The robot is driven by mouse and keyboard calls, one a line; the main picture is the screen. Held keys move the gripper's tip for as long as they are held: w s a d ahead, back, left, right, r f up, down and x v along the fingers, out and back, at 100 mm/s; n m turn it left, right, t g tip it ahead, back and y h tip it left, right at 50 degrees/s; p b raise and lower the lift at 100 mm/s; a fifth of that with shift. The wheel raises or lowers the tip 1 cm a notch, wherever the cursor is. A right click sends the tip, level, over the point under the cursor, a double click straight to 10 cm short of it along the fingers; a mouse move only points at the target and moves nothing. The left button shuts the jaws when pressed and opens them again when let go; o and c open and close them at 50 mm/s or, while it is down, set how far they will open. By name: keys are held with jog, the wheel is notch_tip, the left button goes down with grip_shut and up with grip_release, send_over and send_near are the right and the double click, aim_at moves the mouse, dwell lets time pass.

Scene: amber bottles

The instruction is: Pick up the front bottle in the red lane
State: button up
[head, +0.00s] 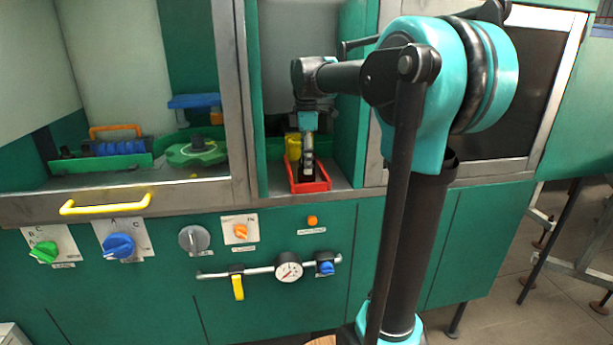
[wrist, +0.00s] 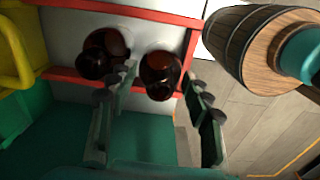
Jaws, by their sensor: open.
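The red lane (head: 325,186) is a small red-walled tray in the cabinet's middle bay. It also shows in the wrist view, with red walls (wrist: 62,76) around a pale floor. In the wrist view two dark amber bottles stand in it. The front bottle (wrist: 159,70) is nearest the lane's right end wall, and the other bottle (wrist: 106,47) is left of it. My gripper (head: 307,168) is over the lane; in the wrist view its open fingers (wrist: 158,82) lie either side of the front bottle in the picture. I cannot tell whether they touch it. My gripper hides the bottles in the head view.
A yellow item (head: 293,146) stands behind the lane's left side. A steel post (head: 240,100) and a green side wall (head: 350,110) bound the narrow bay. A wooden barrel (wrist: 250,45) shows at upper right in the wrist view, beyond the lane, above open floor.

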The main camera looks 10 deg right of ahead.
jog(key=c, duration=0.9)
jog(key=shift+r, duration=0.1)
